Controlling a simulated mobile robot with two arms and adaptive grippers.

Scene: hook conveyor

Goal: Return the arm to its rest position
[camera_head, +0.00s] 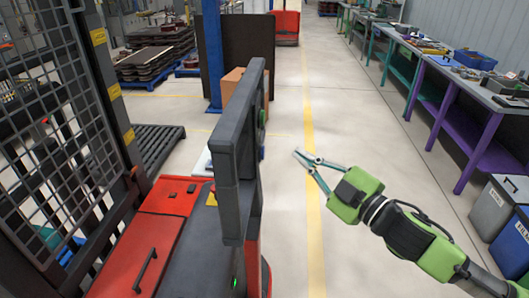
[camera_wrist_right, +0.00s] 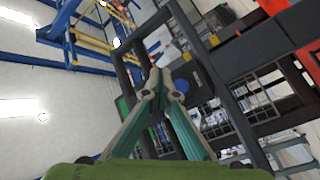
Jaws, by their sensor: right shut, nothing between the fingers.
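My right arm comes in from the lower right in the head view. Its green gripper (camera_head: 302,157) is stretched out over the open floor, to the right of the dark upright frame. The fingers are shut and hold nothing. In the right wrist view the closed fingertips (camera_wrist_right: 159,74) meet in the middle, with dark frame bars and the ceiling behind them. The left gripper and left arm do not show in either view.
A dark upright frame (camera_head: 232,150) stands on a red base (camera_head: 150,245) left of the gripper. A mesh fence (camera_head: 50,130) is at the far left. Workbenches (camera_head: 470,95) and bins (camera_head: 497,208) line the right. The aisle floor with its yellow line (camera_head: 312,215) is clear ahead.

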